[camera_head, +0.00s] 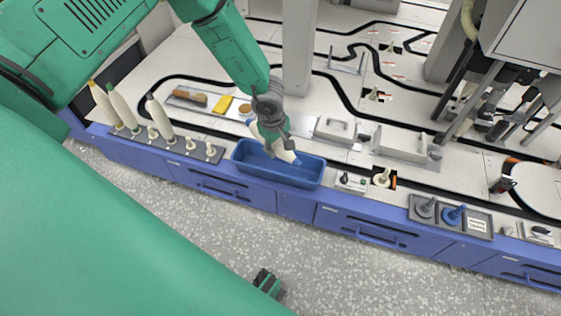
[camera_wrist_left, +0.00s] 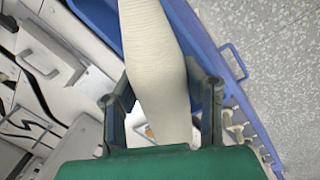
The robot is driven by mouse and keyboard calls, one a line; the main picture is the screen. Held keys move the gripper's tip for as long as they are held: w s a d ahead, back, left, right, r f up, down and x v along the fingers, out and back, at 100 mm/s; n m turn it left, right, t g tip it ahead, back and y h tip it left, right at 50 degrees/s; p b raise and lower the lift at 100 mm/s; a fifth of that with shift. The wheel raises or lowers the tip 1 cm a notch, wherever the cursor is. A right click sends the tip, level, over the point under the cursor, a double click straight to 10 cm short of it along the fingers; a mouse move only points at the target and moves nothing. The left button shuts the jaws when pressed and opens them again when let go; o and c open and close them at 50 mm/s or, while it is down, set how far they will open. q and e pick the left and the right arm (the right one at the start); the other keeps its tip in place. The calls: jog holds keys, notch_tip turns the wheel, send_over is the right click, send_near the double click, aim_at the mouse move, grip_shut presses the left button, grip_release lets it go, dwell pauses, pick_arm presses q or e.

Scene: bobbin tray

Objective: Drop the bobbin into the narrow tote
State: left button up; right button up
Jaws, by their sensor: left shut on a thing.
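My left gripper (camera_head: 275,140) is shut on a cream bobbin (camera_head: 284,153) with a blue tip. The gripper hides part of the tote's far rim. I cannot tell whether the bobbin touches the tote. A small dark and green part, probably my right gripper (camera_head: 267,282), shows at the bottom; its fingers are unclear.
A grey peg rack (camera_head: 208,154) with several upright bobbins stands left of the tote. A brush (camera_head: 190,97) and a yellow item (camera_head: 222,104) lie behind. Right of the tote are a small device (camera_head: 350,182) and a grey tray (camera_head: 478,223) with two cone pieces.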

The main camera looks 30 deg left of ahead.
pick_arm(q)
notch_tip(320, 180, down, 4)
jog(key=b, duration=0.3)
jog(key=shift+f, duration=0.15)
jog(key=o, duration=1.3)
jog(key=r, duration=0.4)
jog(key=s+r, duration=0.1)
jog(key=r, duration=0.7)
jog(key=shift+s+a, duration=0.25)
jog(key=shift+f, duration=0.1)
